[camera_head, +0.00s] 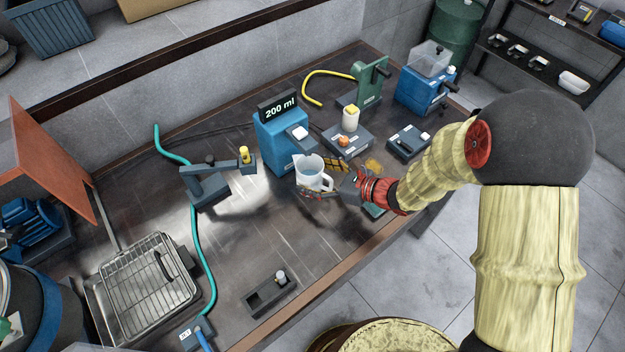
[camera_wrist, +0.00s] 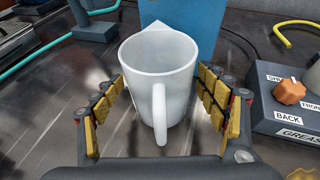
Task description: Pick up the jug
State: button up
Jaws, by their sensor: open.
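The jug (camera_head: 312,173) is a translucent white measuring jug with a spout and a handle. It stands upright on the dark metal bench, in front of the blue box with the "200 ml" display. In the wrist view the jug (camera_wrist: 158,72) is in the middle, its handle facing me and its spout away. My gripper (camera_head: 325,190) is at the jug from the right. In the wrist view my gripper (camera_wrist: 160,100) is open, with one yellow-padded finger on each side of the jug. A gap shows at the left finger; contact at the right is unclear.
The blue box (camera_head: 277,143) stands close behind the jug. A dark control box (camera_head: 347,139) with an orange knob is to the right. A lamp-like arm (camera_head: 207,185) and a teal hose (camera_head: 196,240) lie left. A wire-rack tray (camera_head: 146,290) is front left. Bare bench lies between.

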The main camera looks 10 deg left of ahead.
jog(key=shift+w+a+f, duration=0.1)
jog(key=shift+a, duration=0.1)
jog(key=shift+c, duration=1)
jog(key=c, duration=1.1)
jog(key=shift+r, duration=0.2)
